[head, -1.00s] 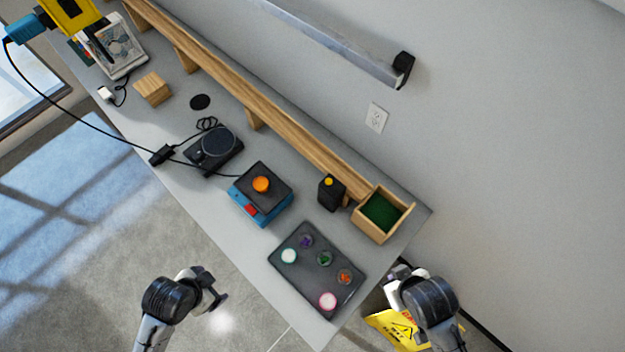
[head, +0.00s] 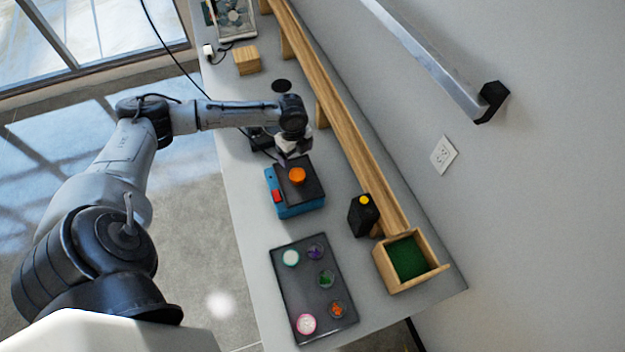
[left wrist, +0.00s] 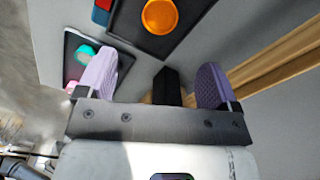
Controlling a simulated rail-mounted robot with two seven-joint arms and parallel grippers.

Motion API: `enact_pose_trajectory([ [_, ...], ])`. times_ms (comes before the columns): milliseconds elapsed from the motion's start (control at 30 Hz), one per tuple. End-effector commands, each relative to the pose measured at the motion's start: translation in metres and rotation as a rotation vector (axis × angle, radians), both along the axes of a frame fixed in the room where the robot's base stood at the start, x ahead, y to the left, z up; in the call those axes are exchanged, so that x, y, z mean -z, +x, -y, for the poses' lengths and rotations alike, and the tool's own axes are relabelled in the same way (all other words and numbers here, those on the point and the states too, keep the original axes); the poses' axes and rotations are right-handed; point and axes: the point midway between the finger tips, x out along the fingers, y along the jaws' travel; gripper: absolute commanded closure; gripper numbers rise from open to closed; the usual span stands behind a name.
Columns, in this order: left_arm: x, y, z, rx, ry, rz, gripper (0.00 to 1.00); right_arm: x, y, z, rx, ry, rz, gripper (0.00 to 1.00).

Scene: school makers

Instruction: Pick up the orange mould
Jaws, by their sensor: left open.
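The orange mould (head: 297,176) is a small round piece on the black top plate (head: 313,189) of a blue machine (head: 300,211) with a red part. In the left wrist view the orange mould (left wrist: 160,14) shows at the top, cut by the frame edge, beyond the fingertips. My left gripper (head: 293,152) is just behind the machine on the bench, apart from the mould. Its two lilac fingers stand wide apart with nothing between them in the left wrist view (left wrist: 156,82). My right gripper is out of view.
A dark tray (head: 297,290) with several small coloured pieces lies in front of the machine. A black box with a yellow button (head: 363,217) and a green-lined wooden box (head: 386,271) stand to the right. A long wooden rail (head: 345,127) runs along the wall side.

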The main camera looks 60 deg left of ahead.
Motion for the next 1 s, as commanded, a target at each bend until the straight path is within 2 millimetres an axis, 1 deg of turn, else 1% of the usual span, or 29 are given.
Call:
enact_pose_trajectory([
  [33, 0.01, -0.001, 0.001, 0.0, -0.001, -0.003, 0.14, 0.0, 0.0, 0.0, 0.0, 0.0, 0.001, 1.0],
  [100, 0.023, -0.001, 0.001, -0.001, -0.002, -0.004, 0.14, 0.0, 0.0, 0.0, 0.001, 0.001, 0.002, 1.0],
  [300, 0.055, 0.0, 0.001, -0.001, -0.001, -0.002, 0.14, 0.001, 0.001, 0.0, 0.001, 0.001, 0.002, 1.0],
  [433, 0.067, 0.0, 0.001, -0.001, -0.001, -0.001, 0.14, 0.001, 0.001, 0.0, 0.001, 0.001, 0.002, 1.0],
  [667, 0.077, 0.0, 0.001, 0.0, 0.0, -0.001, 0.14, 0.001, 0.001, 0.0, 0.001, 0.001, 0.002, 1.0],
  [900, 0.108, 0.001, 0.001, 0.0, -0.001, -0.002, 0.14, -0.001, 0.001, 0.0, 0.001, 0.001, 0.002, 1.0],
  [1000, 0.118, 0.001, 0.001, -0.001, 0.0, -0.001, 0.14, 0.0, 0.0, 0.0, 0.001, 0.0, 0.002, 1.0],
])
